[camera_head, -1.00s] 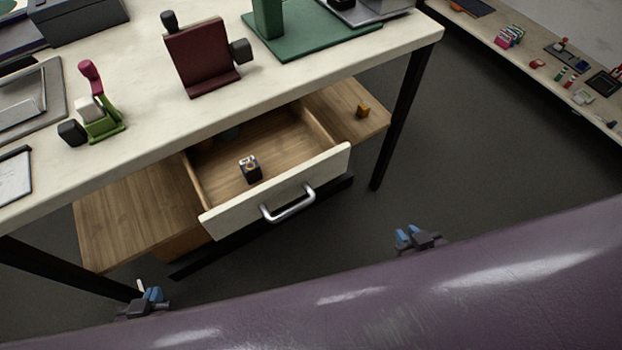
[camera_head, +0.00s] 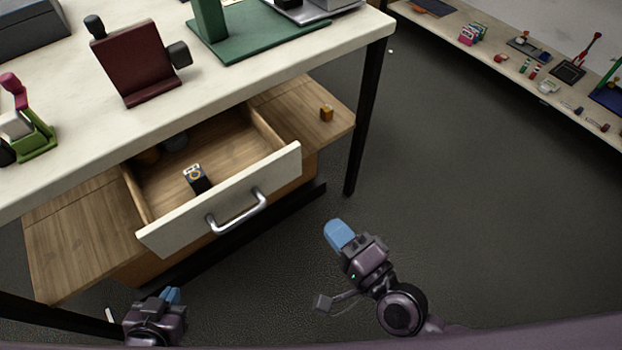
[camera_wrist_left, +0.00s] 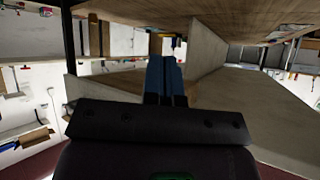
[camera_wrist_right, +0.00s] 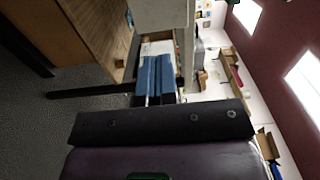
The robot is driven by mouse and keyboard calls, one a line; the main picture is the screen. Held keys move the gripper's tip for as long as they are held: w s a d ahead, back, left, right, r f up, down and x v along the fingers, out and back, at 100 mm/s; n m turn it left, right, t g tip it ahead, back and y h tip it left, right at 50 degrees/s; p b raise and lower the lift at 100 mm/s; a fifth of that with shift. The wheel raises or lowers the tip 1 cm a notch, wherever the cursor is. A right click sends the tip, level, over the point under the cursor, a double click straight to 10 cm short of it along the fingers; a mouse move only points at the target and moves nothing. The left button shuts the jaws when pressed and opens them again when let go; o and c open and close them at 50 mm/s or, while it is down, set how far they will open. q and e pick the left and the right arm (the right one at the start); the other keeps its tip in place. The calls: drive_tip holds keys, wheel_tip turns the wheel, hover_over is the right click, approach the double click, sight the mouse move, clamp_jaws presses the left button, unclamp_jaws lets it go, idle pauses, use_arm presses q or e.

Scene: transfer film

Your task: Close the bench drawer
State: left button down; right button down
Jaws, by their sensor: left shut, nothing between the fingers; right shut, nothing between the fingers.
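The bench drawer (camera_head: 222,213) is pulled open under the bench top in the head view. It has a pale front, wooden inside walls and a silver bar handle (camera_head: 238,212). A small dark box (camera_head: 195,178) lies inside, with rounded things in shadow at the back. My right gripper (camera_head: 338,234) is shut and empty, to the right of the drawer front and apart from it. My left gripper (camera_head: 172,295) is shut and empty, below and in front of the drawer, apart from it. The blue fingers also show in the left wrist view (camera_wrist_left: 164,78) and the right wrist view (camera_wrist_right: 155,78).
The bench top (camera_head: 90,130) overhangs the drawer, with a maroon stand (camera_head: 138,62) on it. A black bench leg (camera_head: 367,120) stands right of the drawer. A small orange block (camera_head: 326,113) sits on the wooden shelf. The floor at right is clear.

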approach(284, 171)
drive_tip(key=x, duration=0.6)
drive_tip(key=shift+w+a, duration=0.15)
drive_tip(key=shift+w, duration=0.05)
drive_tip(key=shift+w+a, duration=0.25)
drive_tip(key=shift+w, duration=0.1)
use_arm(q)
drive_tip(key=shift+s+a+f, duration=0.1)
drive_tip(key=shift+a+f, duration=0.05)
drive_tip(key=shift+f, duration=0.1)
use_arm(e)
drive_tip(key=shift+w, duration=0.1)
